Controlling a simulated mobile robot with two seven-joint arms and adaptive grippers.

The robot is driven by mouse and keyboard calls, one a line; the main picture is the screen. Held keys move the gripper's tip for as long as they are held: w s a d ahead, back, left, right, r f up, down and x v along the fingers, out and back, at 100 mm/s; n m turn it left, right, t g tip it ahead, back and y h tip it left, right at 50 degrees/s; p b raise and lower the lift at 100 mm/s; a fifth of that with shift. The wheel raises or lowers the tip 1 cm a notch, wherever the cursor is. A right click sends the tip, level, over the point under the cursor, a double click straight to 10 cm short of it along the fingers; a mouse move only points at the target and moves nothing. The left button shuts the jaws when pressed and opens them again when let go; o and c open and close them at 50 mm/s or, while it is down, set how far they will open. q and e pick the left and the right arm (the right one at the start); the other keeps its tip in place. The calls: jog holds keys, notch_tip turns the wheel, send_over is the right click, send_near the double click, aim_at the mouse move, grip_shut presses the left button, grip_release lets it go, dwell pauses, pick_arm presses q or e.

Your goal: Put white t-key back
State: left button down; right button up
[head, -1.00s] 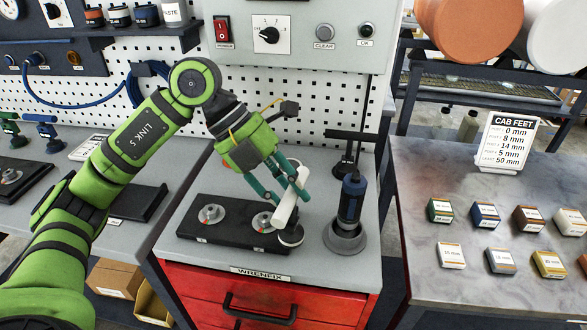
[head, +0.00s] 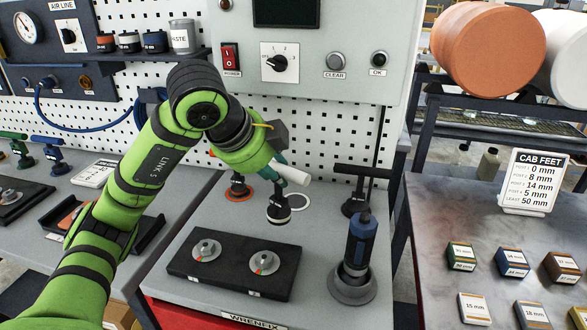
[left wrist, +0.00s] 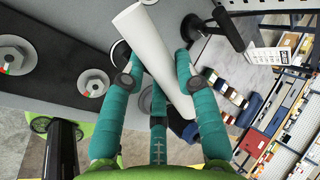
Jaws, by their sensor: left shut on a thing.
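The white t-key (head: 292,175) is in my left gripper (head: 277,163), which is shut on its white crossbar. The bar also shows between the teal fingers (left wrist: 157,76) in the left wrist view. The key's dark socket end (head: 278,208) hangs down over the back of the trolley top. A white ring mark (head: 299,202) on the top lies just right of the socket end. Whether the socket touches the surface, I cannot tell. An orange ring (head: 240,195) lies left of it, with a dark key foot (head: 238,183) standing in it, its upper part hidden. My right gripper is out of view.
A black t-key (head: 355,190) stands to the right. A blue and black tool (head: 357,250) stands at the front right. A black block (head: 228,276) with two round fittings lies in front. A pegboard and control panel (head: 310,50) rise behind.

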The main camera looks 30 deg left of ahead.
pick_arm(q)
jog(key=w+a+p, duration=0.3)
jog(key=w+p, duration=0.1)
jog(key=w, duration=0.9)
notch_tip(320, 180, down, 7)
jog(key=p, duration=0.2)
jog(key=shift+w+a, duration=0.2)
jog(key=shift+w, duration=0.1)
jog(key=c, duration=0.9)
grip_release()
